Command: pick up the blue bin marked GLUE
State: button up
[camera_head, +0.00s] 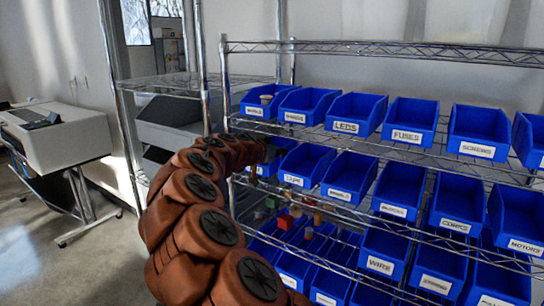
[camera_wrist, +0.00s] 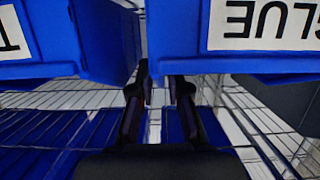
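The blue GLUE bin (camera_wrist: 178,38) fills the upper right of the wrist view, its white label upside down there. My gripper (camera_wrist: 165,92) is just below the bin's front lower edge in that picture, near its left corner. Its two dark fingers are apart, with a narrow gap and nothing clearly held between them. I cannot tell whether a finger touches the bin. In the head view my gripper (camera_head: 268,152) reaches the left end of the middle shelf row, where my arm hides most of the GLUE bin.
The TAPE bin (camera_head: 305,167) stands close beside it; it also shows at the left of the wrist view (camera_wrist: 100,40). Other blue bins, such as LEDS (camera_head: 355,114), fill the wire rack above, below and to the right. A large machine (camera_head: 55,135) stands at the left over open floor.

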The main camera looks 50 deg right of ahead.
jog(key=shift+d+r+p, duration=0.1)
jog(key=shift+d+p, duration=0.4)
jog(key=shift+d, duration=0.5)
jog(key=shift+d+f, duration=0.25)
jog(key=shift+c, duration=0.3)
grip_shut()
